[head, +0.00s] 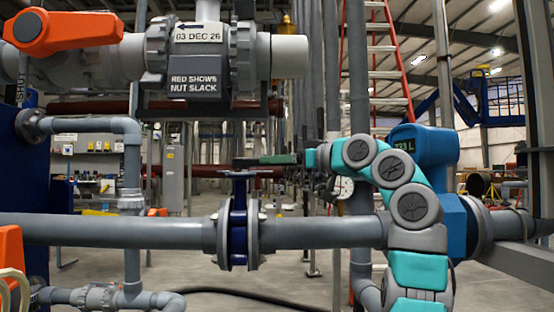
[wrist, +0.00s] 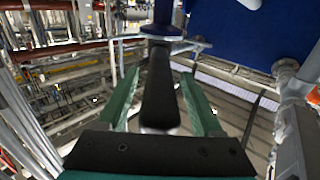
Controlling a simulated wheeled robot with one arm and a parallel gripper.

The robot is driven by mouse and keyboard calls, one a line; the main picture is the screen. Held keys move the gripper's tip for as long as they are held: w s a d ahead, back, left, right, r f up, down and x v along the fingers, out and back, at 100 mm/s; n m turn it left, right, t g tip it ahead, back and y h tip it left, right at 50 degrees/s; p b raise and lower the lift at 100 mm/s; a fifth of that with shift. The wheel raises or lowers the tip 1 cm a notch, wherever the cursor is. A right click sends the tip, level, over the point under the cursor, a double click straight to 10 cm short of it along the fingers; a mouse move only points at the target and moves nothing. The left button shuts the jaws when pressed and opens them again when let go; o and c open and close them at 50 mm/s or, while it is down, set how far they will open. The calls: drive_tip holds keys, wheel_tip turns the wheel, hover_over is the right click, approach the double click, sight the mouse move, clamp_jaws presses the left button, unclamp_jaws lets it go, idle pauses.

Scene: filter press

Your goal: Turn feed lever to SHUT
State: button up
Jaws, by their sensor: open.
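A dark lever (wrist: 158,90) runs out from the top of a blue valve, between my fingers in the wrist view. The blue valve (head: 238,222) sits in the grey horizontal pipe in the head view, with its stem upright. My gripper (head: 280,159) reaches in from the right at the height of the stem top. In the wrist view my gripper (wrist: 160,62) is open, one green finger on each side of the lever, with gaps showing. The lever is mostly hidden by the fingers in the head view. No label naming this lever is readable.
A blue panel (wrist: 255,38) is close on the right in the wrist view. The grey pipe (head: 110,229) runs below my gripper.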

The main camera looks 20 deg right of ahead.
drive_tip(key=shift+w+a, duration=0.1)
drive_tip(key=shift+w, duration=0.15)
clamp_jaws()
idle(0.4)
idle(0.9)
